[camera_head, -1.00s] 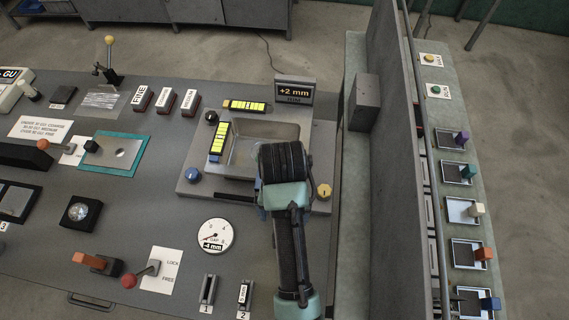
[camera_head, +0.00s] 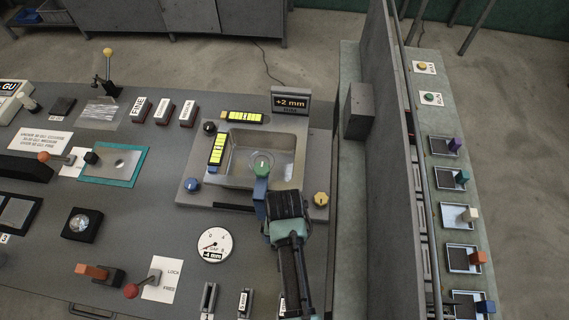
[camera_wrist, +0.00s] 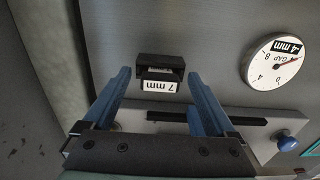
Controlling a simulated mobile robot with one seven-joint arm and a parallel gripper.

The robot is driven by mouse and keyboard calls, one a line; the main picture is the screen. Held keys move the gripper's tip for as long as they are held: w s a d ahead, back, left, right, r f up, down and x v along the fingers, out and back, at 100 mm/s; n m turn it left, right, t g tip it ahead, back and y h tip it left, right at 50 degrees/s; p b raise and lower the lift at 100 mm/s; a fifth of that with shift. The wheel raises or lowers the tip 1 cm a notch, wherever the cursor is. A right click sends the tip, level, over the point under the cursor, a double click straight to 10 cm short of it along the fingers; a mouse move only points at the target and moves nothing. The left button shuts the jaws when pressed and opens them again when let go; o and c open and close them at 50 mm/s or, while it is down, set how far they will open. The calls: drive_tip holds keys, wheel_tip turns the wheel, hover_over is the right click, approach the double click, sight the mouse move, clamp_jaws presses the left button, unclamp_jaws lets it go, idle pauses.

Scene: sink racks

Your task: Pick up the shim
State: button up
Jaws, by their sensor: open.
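In the wrist view, a dark block with a white "7 mm" label, which I take as the shim (camera_wrist: 158,86), sits in a dark holder on the grey panel. It lies between the tips of the two blue fingers of my gripper (camera_wrist: 158,76) as seen in the picture. The fingers are apart, with nothing held between them. In the head view my gripper (camera_head: 261,192) is over the front edge of the metal basin's plate. There my arm hides the 7 mm block. I cannot tell how high the fingers are above it.
A round gap dial (camera_head: 213,245) reading -4 mm lies left of my arm. A slot (camera_head: 208,298) and a labelled block (camera_head: 245,302) are at the front. A tall grey wall (camera_head: 385,150) stands on the right. A display (camera_head: 291,102) reads +2 mm.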

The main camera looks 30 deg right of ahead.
drive_tip(key=shift+c, duration=0.2)
clamp_jaws()
drive_tip(key=shift+r, duration=0.1)
